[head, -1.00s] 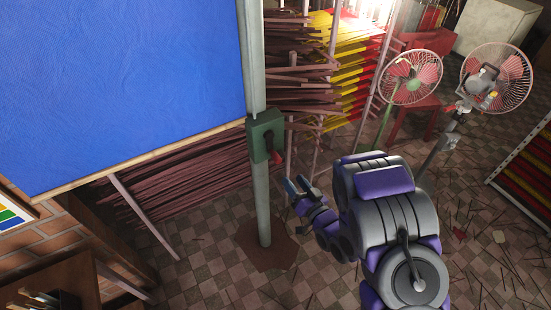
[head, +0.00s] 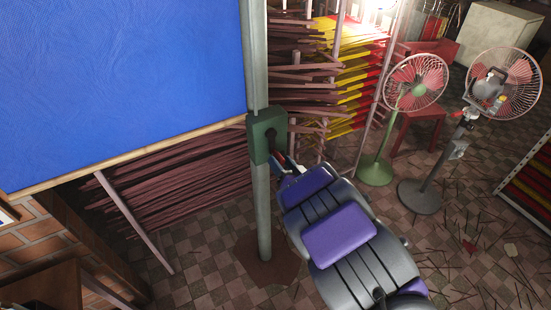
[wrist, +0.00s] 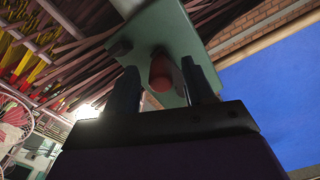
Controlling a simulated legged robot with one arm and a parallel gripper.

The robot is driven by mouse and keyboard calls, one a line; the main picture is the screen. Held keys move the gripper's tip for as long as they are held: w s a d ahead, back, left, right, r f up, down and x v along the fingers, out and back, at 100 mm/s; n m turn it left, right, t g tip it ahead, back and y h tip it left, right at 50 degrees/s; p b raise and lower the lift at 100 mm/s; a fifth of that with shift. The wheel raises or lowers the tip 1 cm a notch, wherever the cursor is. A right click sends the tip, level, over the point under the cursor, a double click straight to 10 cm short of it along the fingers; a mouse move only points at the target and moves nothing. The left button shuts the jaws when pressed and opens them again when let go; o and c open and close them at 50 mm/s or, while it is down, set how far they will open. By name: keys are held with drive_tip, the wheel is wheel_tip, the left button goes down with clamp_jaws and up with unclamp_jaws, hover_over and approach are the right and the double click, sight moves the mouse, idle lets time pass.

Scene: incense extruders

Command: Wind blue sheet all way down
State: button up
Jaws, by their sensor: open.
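The blue sheet (head: 120,85) hangs at the left in the head view, with a wooden bar (head: 130,152) along its lower edge. It also shows at the right of the wrist view (wrist: 275,95). A green winch box (head: 264,137) is fixed to the grey pole beside the sheet. In the wrist view the box (wrist: 165,45) has a red crank knob (wrist: 161,72) facing me. My gripper (wrist: 157,90) is open, its two fingers on either side of the red knob. In the head view the gripper (head: 284,165) is at the box and partly hidden by my arm.
The grey pole (head: 262,210) stands on a brown base. Racks of incense sticks (head: 180,185) are behind it. Two fans (head: 415,82) and a red stool (head: 418,125) stand to the right. The tiled floor between is mostly open, with scattered sticks.

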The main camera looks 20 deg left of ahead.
sight(276, 155)
drive_tip(key=shift+b+x, duration=0.35)
drive_tip(key=shift+x, duration=1.7)
clamp_jaws()
